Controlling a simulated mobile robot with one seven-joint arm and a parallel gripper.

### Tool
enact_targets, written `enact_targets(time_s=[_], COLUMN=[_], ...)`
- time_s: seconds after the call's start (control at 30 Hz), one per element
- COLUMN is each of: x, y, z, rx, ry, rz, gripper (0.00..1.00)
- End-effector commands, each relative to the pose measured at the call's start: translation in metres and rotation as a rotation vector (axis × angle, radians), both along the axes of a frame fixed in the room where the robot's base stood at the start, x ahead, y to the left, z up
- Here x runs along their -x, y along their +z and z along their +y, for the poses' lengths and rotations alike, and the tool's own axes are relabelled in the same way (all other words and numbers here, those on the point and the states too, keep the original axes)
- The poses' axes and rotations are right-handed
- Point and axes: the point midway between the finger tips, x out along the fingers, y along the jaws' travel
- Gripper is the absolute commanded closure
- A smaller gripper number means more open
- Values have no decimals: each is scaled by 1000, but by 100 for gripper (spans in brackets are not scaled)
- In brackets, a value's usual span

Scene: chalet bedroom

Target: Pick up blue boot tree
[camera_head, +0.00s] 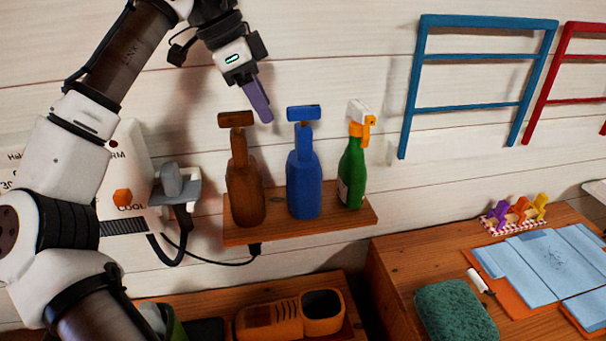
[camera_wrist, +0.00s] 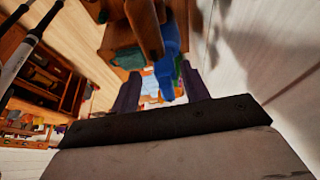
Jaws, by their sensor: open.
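The blue boot tree (camera_head: 304,172) stands upright on a small wooden wall shelf (camera_head: 300,229), between a brown boot tree (camera_head: 244,182) and a green spray bottle (camera_head: 352,172) with an orange and white head. My gripper (camera_head: 262,108) is above the shelf, over the gap between the brown and blue boot trees, and touches neither. In the wrist view my gripper (camera_wrist: 160,95) shows two purple fingers spread apart with nothing held. The blue boot tree (camera_wrist: 168,62) appears beyond and between the fingers, with the brown one (camera_wrist: 143,28) beside it.
A grey holder (camera_head: 176,187) with a cable is on the wall left of the shelf. Blue (camera_head: 478,60) and red (camera_head: 560,75) racks hang at the right.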

Motion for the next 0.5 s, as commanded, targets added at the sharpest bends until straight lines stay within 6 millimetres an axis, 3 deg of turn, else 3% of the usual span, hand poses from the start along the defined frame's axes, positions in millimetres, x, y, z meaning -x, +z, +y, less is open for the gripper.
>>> enact_targets(time_s=[0.27,0.5], x=[-5,-12], y=[2,3], z=[-23,-62], rx=[-1,-3], ry=[1,0], rz=[-2,0], gripper=[55,55])
